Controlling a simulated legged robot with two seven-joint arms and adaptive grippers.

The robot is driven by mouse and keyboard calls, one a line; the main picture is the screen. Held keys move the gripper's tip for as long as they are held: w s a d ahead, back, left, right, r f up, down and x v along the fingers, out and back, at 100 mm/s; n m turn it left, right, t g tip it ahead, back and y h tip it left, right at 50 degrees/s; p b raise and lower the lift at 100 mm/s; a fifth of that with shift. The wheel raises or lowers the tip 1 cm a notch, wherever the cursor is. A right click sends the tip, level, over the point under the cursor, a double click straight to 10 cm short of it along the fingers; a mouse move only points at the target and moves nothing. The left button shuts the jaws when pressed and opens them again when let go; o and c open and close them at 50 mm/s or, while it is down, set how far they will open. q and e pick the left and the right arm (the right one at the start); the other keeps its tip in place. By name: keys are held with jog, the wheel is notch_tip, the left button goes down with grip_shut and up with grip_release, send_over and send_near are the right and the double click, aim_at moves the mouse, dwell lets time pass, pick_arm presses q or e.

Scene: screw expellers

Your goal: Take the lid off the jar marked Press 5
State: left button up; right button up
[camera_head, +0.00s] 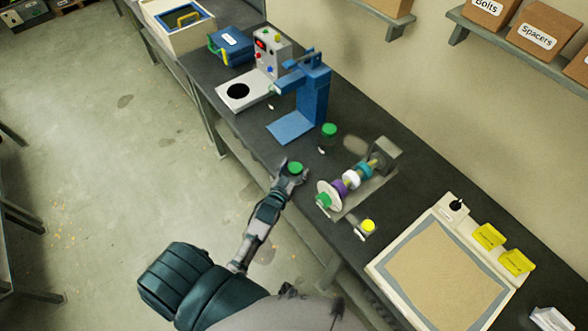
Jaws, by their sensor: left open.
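My left gripper (291,172) reaches in from the lower left and is open at the front edge of the dark bench. A round green lid (296,167) shows between its fingers; whether they touch it, I cannot tell. What is under that lid is mostly hidden by the gripper. A second jar with a green lid (329,130) stands upright farther back, by the blue press (312,95). No marking "Press 5" can be read on either. My right gripper is not in view.
A machine with coloured rings (351,179) stands right of the gripper, with a green-ended part (323,200) and a yellow round piece (368,226) near it. A sand-coloured tray (440,270) lies at the right. A control box (272,52) stands behind the press.

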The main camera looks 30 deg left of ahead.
pick_arm(q)
jog(key=shift+s+d+f, duration=0.15)
jog(key=shift+s+f, duration=0.05)
jog(key=shift+f, duration=0.1)
jog(key=s+r, duration=0.2)
jog(key=s, duration=0.9)
jog(key=shift+s+d+r+p, duration=0.25)
jog(key=shift+d+r+p, duration=0.05)
jog(key=shift+d+r, duration=0.15)
jog(key=shift+f, duration=0.1)
